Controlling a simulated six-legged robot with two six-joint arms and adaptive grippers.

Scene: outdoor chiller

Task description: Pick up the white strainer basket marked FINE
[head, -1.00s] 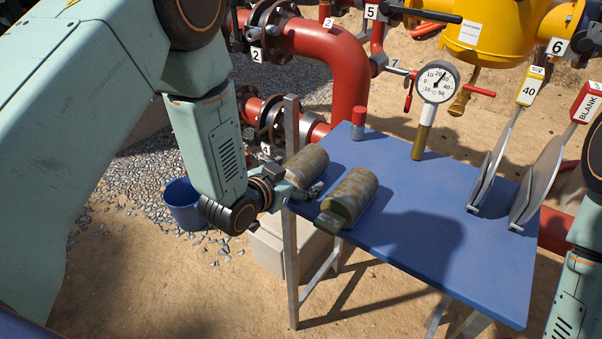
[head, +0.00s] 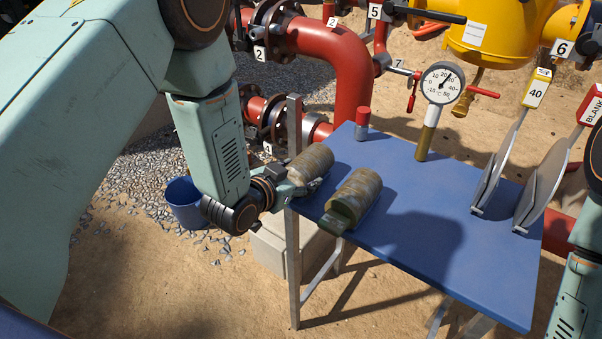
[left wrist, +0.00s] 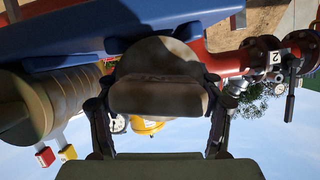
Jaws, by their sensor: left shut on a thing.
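Two mottled grey-brown cylindrical strainer baskets are at the left end of the blue table (head: 440,255). My left gripper (head: 303,187) is shut on the end of the farther basket (head: 312,161), at the table's left edge. In the left wrist view this basket (left wrist: 160,62) is between the fingers (left wrist: 158,100), with its flat end tab towards the camera. The nearer basket (head: 357,193) lies beside it, its green tab (head: 335,222) over the table edge; it also shows in the left wrist view (left wrist: 62,98). No FINE mark is readable and neither basket looks white. My right gripper is out of view.
A dial gauge (head: 441,82), a red-topped cylinder (head: 362,124) and two upright discs with tags 40 (head: 535,90) and BLANK (head: 590,103) stand on the table. Red pipes (head: 345,60) run behind. A blue bucket (head: 184,203) is on the ground. The table's front middle is clear.

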